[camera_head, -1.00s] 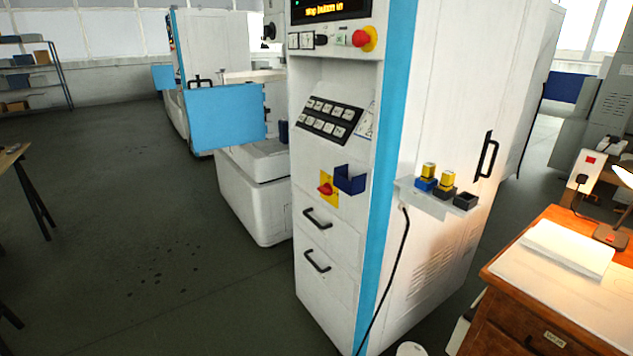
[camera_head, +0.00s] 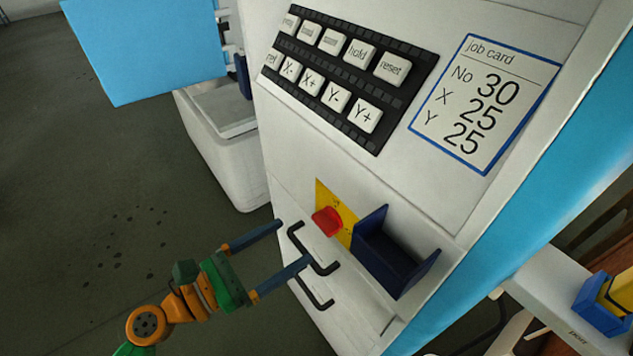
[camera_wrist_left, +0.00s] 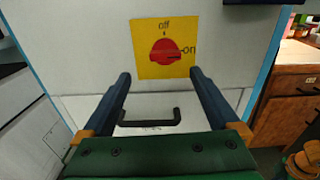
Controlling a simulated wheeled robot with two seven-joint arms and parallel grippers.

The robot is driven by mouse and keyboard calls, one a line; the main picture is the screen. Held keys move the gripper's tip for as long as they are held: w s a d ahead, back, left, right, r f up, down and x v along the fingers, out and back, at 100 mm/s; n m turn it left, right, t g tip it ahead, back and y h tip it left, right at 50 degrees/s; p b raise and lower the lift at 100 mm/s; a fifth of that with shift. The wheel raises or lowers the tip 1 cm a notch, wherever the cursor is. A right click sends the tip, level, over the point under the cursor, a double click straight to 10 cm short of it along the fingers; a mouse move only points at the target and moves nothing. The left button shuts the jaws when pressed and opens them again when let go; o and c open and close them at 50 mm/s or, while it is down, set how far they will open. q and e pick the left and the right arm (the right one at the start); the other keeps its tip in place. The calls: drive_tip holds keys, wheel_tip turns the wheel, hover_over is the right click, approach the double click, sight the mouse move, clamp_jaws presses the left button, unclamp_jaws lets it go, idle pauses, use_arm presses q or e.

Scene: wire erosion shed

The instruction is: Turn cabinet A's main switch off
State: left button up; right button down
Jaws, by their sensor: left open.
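The main switch is a red rotary knob (camera_head: 327,221) on a yellow plate (camera_head: 345,213), on the white cabinet front below the key panel. In the left wrist view the red knob (camera_wrist_left: 165,52) sits on the yellow plate (camera_wrist_left: 145,67), with "off" above it and "on" at its right. The knob points right, at "on". My left gripper (camera_head: 294,242) is open and empty in front of the cabinet, just short of the knob. In the left wrist view its fingertips (camera_wrist_left: 160,73) are spread wider than the knob and sit slightly below it. My right gripper is not visible.
A dark blue open holder (camera_head: 393,258) juts out right beside the yellow plate. Black drawer handles (camera_head: 313,252) stick out below the switch, close to my left fingers. A key panel (camera_head: 345,75) and a job card (camera_head: 487,103) are above. Open floor (camera_head: 110,200) lies at left.

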sight(319, 227)
use_arm(q)
drive_tip(key=shift+m, duration=0.4)
drive_tip(key=d, duration=0.1)
drive_tip(key=w+d+r+p, duration=0.1)
drive_tip(key=d, duration=0.1)
drive_tip(key=d+p, duration=0.1)
drive_tip(key=shift+w+d+r, duration=0.15)
drive_tip(key=shift+w+d, duration=0.1)
drive_tip(key=shift+w, duration=0.15)
drive_tip(key=shift+w+d+f, duration=0.3)
drive_tip(key=shift+w+d, duration=0.4)
drive_tip(key=shift+w+f, duration=0.1)
drive_tip(key=c, duration=1.4)
drive_tip(key=shift+p, duration=0.3)
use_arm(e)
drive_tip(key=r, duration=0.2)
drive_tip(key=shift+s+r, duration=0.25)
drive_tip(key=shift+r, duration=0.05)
